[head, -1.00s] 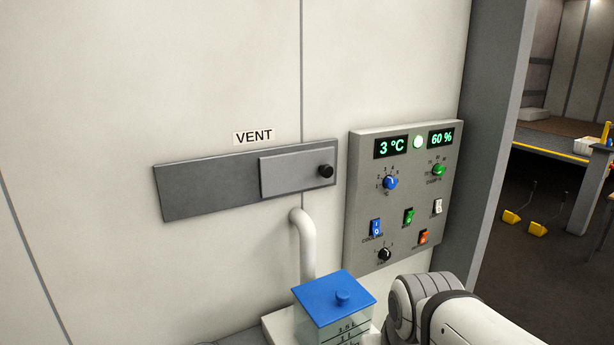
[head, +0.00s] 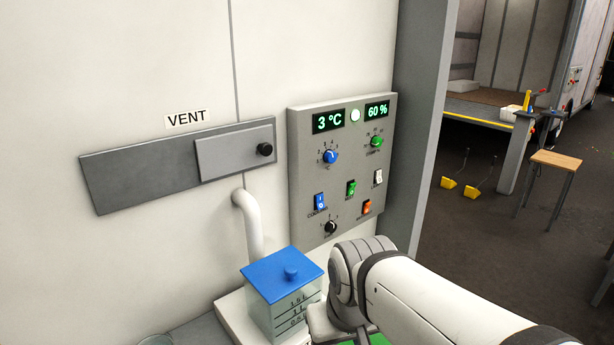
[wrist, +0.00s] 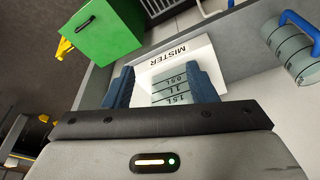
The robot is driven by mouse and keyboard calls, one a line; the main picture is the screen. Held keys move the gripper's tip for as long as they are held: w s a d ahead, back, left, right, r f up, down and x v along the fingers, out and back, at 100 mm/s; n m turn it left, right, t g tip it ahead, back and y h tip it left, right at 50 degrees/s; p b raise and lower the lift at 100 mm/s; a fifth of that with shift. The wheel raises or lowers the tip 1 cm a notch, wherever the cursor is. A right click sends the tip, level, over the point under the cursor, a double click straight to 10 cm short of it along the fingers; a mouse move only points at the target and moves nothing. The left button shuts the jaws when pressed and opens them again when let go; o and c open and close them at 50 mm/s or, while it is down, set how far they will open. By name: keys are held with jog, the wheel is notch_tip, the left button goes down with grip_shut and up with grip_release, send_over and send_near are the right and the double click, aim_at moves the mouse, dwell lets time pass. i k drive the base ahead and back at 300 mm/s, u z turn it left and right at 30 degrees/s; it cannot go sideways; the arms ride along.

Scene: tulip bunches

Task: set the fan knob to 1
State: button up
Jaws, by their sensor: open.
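The fan knob (head: 330,227) is the small black dial with a white pointer mark, low on the grey control panel (head: 300,180). Small marks ring it, but its label and exact setting are too small to read. My gripper (wrist: 158,70) shows in the wrist view with two blue fingers spread apart and nothing held. It points down toward a clear tank (wrist: 172,92) marked in litres, beside the word MISTER. In the head view my arm is below and right of the knob, apart from the panel; the fingers are hidden there.
The tank's blue lid (head: 283,272) stands below the panel, beside a white pipe (head: 248,225). Other knobs and switches crowd the panel. A green box (wrist: 103,32) and a blue-handled measuring vessel (wrist: 290,48) show in the wrist view.

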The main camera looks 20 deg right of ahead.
aim_at(331, 228)
jog(key=z, duration=0.05)
jog(key=k, duration=0.55)
jog(key=u, duration=1.8)
jog(key=k, duration=0.9)
jog(key=z, duration=2.05)
jog(key=i, duration=1)
